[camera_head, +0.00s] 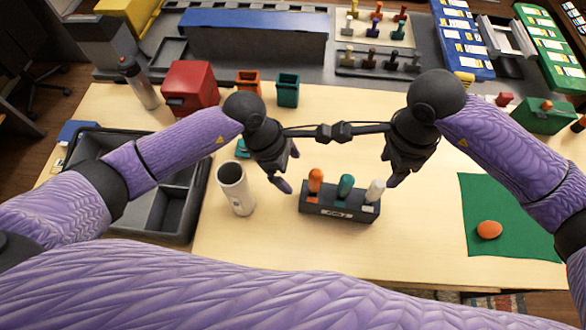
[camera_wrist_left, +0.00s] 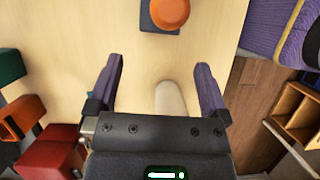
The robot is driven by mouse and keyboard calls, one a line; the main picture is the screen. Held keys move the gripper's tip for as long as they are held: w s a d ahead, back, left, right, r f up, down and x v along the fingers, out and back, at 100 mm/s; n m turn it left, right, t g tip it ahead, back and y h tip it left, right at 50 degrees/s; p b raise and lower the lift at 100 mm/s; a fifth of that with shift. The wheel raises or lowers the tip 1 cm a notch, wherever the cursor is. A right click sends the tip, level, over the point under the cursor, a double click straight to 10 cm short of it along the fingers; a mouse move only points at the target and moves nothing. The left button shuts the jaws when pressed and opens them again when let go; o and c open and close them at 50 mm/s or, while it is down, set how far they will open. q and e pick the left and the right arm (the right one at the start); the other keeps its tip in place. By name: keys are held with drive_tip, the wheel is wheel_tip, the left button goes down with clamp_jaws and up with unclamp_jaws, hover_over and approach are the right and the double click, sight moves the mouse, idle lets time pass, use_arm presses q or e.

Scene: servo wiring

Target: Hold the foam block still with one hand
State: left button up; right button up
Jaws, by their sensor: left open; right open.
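The dark foam block (camera_head: 338,211) stands on the light wooden table with a white label on its front. An orange piece (camera_head: 315,180), a teal piece (camera_head: 345,186) and a white piece (camera_head: 375,190) stand upright in it. My left gripper (camera_head: 289,169) is open and empty, above and left of the block. In the left wrist view its fingers are apart, and the block's end (camera_wrist_left: 158,27) with the orange piece (camera_wrist_left: 170,12) lies beyond the fingertips. My right gripper (camera_head: 394,168) is open at the block's right, apart from it as far as I can tell.
A white cup (camera_head: 235,188) stands left of the block. A grey divided bin (camera_head: 187,222) is further left. A green mat (camera_head: 482,186) with an orange rounded object (camera_head: 489,230) is at the right. The table in front of the block is clear.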

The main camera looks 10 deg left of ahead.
sight(306, 190)
use_arm(q)
drive_tip(key=x, duration=0.8)
drive_tip(key=shift+d+f, duration=0.15)
drive_tip(key=shift+f, duration=0.15)
drive_tip(key=c, duration=1.1)
use_arm(e)
drive_tip(key=o, duration=0.3)
drive_tip(key=n, duration=0.1)
drive_tip(key=r+n, duration=0.1)
drive_tip(key=shift+n, duration=0.3)
drive_tip(key=n, duration=0.2)
drive_tip(key=r+n, duration=0.1)
drive_tip(key=n, duration=0.1)
drive_tip(key=shift+r, duration=0.1)
drive_tip(key=shift+f+n, duration=0.2)
drive_tip(key=shift+n, duration=0.3)
wheel_tip(306, 190, down, 11)
drive_tip(key=shift+f, duration=0.2)
clamp_jaws()
